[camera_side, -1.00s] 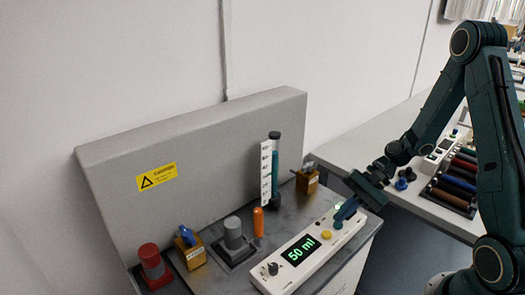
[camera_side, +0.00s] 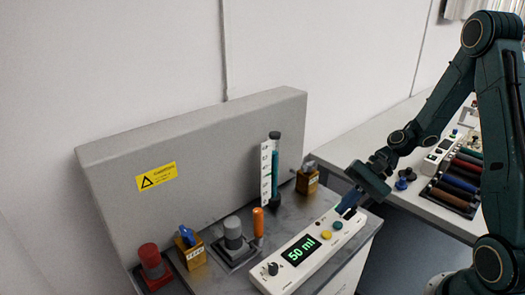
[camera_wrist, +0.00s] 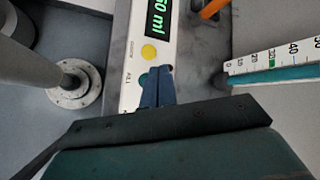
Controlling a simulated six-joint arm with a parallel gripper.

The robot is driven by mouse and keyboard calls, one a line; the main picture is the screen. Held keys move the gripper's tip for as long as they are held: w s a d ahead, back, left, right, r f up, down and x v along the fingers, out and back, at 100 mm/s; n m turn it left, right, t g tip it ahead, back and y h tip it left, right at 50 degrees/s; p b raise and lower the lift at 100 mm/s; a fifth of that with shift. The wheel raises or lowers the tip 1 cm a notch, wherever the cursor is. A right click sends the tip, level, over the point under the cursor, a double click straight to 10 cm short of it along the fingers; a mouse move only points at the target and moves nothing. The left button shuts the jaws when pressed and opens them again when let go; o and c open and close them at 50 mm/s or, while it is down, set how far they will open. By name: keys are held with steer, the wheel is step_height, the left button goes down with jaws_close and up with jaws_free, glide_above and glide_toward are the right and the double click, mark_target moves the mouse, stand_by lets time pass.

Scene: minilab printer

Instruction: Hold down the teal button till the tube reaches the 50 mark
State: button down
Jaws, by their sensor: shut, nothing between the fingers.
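The white control panel (camera_side: 300,262) has a display (camera_side: 300,250) reading "50 ml". The teal button (camera_side: 338,225) is uncovered in the side view, beside the yellow button (camera_side: 326,235). In the wrist view the teal button (camera_wrist: 144,79) shows partly, left of my blue fingers. My gripper (camera_side: 341,210) is shut and empty, its tips apart from the teal button, above the panel's far end; it also shows in the wrist view (camera_wrist: 157,70). The upright tube (camera_side: 275,165) holds a teal column beside its white scale (camera_side: 266,172). The exact level is too small to read.
An orange-handled tool (camera_side: 258,222), a grey knob (camera_side: 233,234), a red knob (camera_side: 151,262) and brass blocks (camera_side: 308,181) stand on the bench near the panel. A grey back panel (camera_side: 210,150) rises behind. A black knob (camera_side: 272,268) sits at the panel's near end.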

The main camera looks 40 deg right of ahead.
steer(key=shift+r, duration=1.5)
steer(key=r+n, duration=0.1)
step_height(320, 180, up, 8)
steer(key=n+h, duration=0.5)
steer(key=n, duration=0.1)
glide_above(341, 225)
steer(key=s+a, duration=0.3)
steer(key=s, duration=0.1)
steer(key=s+r+n+t+h, duration=0.2)
steer(key=s+r+n, duration=0.3)
steer(key=s, duration=0.5)
steer(key=shift+a+r+n+t+h, duration=0.35)
steer(key=shift+r+h, duration=0.45)
steer(key=shift+r, duration=0.5)
